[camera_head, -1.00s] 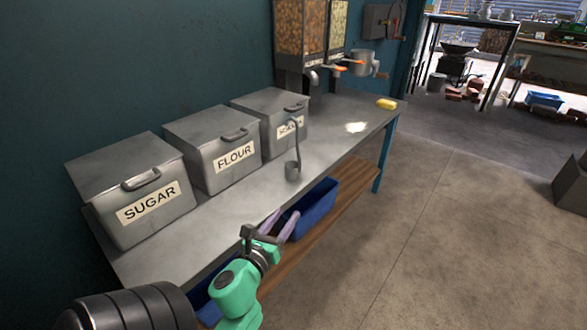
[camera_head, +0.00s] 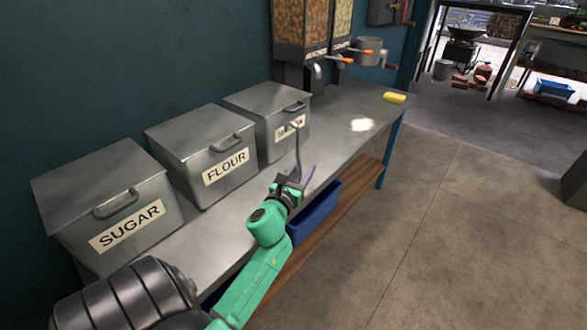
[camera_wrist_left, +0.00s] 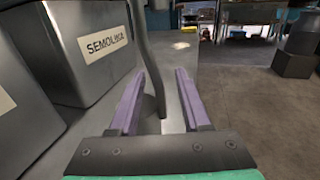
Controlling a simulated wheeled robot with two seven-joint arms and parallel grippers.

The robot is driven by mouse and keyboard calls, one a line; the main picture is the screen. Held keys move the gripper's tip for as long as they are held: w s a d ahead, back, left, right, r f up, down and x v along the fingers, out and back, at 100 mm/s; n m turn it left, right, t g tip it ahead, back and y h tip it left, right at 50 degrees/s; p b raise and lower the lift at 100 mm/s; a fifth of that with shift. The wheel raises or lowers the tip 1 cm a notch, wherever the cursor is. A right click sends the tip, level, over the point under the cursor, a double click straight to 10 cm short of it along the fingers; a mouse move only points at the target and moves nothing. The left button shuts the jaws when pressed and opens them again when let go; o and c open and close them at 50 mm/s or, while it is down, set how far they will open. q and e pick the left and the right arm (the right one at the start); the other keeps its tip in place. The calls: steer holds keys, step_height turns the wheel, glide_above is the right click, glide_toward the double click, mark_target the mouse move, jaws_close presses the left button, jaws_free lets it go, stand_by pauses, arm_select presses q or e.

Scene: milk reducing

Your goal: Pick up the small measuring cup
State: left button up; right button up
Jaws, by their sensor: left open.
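The small measuring cup has a long, thin grey upright handle (camera_head: 297,148) with a bent top, in front of the semolina box. Its bowl is hidden behind my left gripper in the head view. My left gripper (camera_head: 301,174) is open, with purple fingers at the cup's handle over the worktop. In the left wrist view, the handle (camera_wrist_left: 148,62) runs down between the two spread fingers of the left gripper (camera_wrist_left: 160,76), nearer the left finger. I cannot tell whether it touches a finger. My right gripper is not in view.
Metal boxes labelled sugar (camera_head: 105,200), flour (camera_head: 200,150) and semolina (camera_head: 265,115) line the wall on the worktop (camera_head: 345,105). A white powder patch (camera_head: 362,125) and yellow sponge (camera_head: 395,97) lie farther back. A blue bin (camera_head: 316,213) sits on the shelf below.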

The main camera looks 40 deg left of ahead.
arm_select(q)
steer(key=shift+x, duration=1.05)
steer(key=shift+s, duration=0.1)
jaws_close()
